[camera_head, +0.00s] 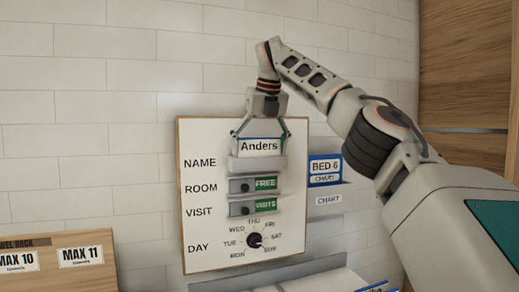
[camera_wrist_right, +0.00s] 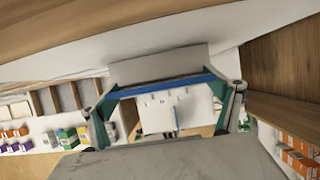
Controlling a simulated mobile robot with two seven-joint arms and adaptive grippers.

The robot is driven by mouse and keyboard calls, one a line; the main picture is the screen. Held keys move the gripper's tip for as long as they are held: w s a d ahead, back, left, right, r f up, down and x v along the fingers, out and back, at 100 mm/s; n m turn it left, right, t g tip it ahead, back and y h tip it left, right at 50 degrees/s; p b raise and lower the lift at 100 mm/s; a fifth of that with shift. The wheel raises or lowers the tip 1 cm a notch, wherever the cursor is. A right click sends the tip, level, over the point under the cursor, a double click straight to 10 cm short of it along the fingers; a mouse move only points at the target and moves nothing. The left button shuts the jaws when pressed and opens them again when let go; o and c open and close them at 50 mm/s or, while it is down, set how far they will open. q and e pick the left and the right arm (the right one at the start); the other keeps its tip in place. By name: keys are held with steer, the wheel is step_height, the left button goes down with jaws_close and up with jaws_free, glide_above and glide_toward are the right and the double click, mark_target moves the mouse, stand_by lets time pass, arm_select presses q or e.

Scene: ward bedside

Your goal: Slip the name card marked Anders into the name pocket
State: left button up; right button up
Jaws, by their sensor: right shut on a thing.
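The name card marked Anders (camera_head: 260,146) is white with dark letters and a blue edge. My right gripper (camera_head: 260,139) comes down from above and is shut on the card, with one finger at each side. The card is upright, close to level, right above the grey name pocket (camera_head: 258,164) on the NAME row of the board (camera_head: 210,250). Its lower edge meets the pocket's top edge in the picture; I cannot tell whether it is inside. In the right wrist view a blue edge, likely the card's (camera_wrist_right: 160,88), spans between the fingers. My left gripper is not in view.
Below the pocket are the ROOM slider marked FREE (camera_head: 265,184), the VISIT slider marked VISITS (camera_head: 264,205) and the DAY dial (camera_head: 254,240). A BED 6 chart holder (camera_head: 325,170) is right of the board. A wooden rack (camera_head: 50,285) with MAX labels stands at lower left.

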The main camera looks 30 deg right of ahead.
steer(key=o, duration=0.9)
steer(key=shift+r, duration=0.1)
steer(key=shift+v, duration=1.5)
steer(key=shift+s, duration=0.6)
steer(key=shift+s+a, duration=0.45)
steer(key=shift+s, duration=1.3)
steer(key=shift+s+a, duration=0.5)
steer(key=shift+s, duration=1.3)
steer(key=shift+s+a, duration=0.45)
steer(key=shift+s, duration=1.3)
